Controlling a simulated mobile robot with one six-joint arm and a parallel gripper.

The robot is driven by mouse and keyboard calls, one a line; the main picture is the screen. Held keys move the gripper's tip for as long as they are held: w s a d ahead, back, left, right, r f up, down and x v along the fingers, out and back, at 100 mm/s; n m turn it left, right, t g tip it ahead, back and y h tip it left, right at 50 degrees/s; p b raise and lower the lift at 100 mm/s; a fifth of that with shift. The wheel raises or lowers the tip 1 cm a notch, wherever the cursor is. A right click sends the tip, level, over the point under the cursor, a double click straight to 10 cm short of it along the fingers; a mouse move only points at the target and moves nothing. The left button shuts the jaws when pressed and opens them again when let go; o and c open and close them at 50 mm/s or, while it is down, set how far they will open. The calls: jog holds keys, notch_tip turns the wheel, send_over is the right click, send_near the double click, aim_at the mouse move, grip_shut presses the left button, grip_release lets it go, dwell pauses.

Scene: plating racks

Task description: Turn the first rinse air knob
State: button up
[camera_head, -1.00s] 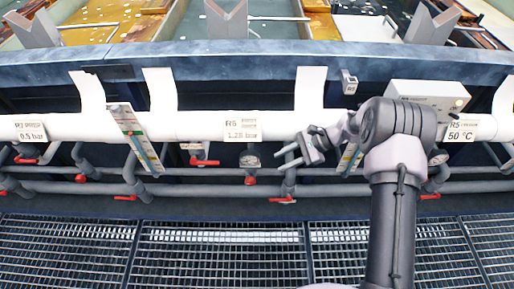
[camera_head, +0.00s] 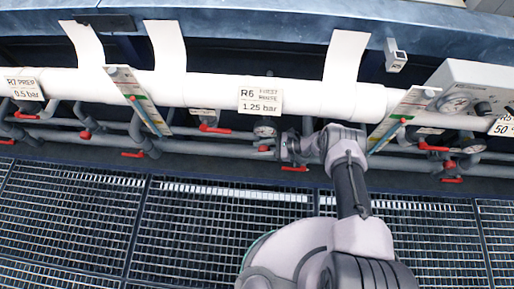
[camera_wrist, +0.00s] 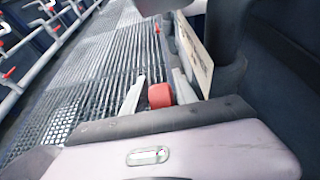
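The sign reading R6 FIRST RINSE, 1.25 bar (camera_head: 260,98) hangs on the white pipe. Below it is a round gauge (camera_head: 265,130), and under that a small red knob (camera_head: 264,149). My gripper (camera_head: 281,149) is just right of this knob in the head view. In the wrist view a red knob (camera_wrist: 160,95) lies between the two pale fingers of my gripper (camera_wrist: 156,92). The fingers are spread, with small gaps seeming to show on both sides of the knob. Contact is not clear. My wrist hides part of the pipework.
Red lever handles (camera_head: 214,128) and (camera_head: 295,169) sit close to the knob on grey pipes. A slanted flow scale (camera_head: 397,118) and a gauge box (camera_head: 470,88) stand to the right. Floor grating (camera_head: 215,222) lies below the pipes.

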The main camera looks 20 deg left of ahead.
jog(key=shift+s+a+f, duration=0.1)
jog(key=shift+a+f, duration=0.05)
jog(key=shift+a, duration=0.3)
jog(key=shift+c, duration=0.2)
grip_shut()
jog(key=shift+r+y, duration=0.2)
jog(key=shift+y, duration=0.6)
jog(key=shift+o, duration=0.2)
grip_release()
jog(key=shift+d, duration=0.1)
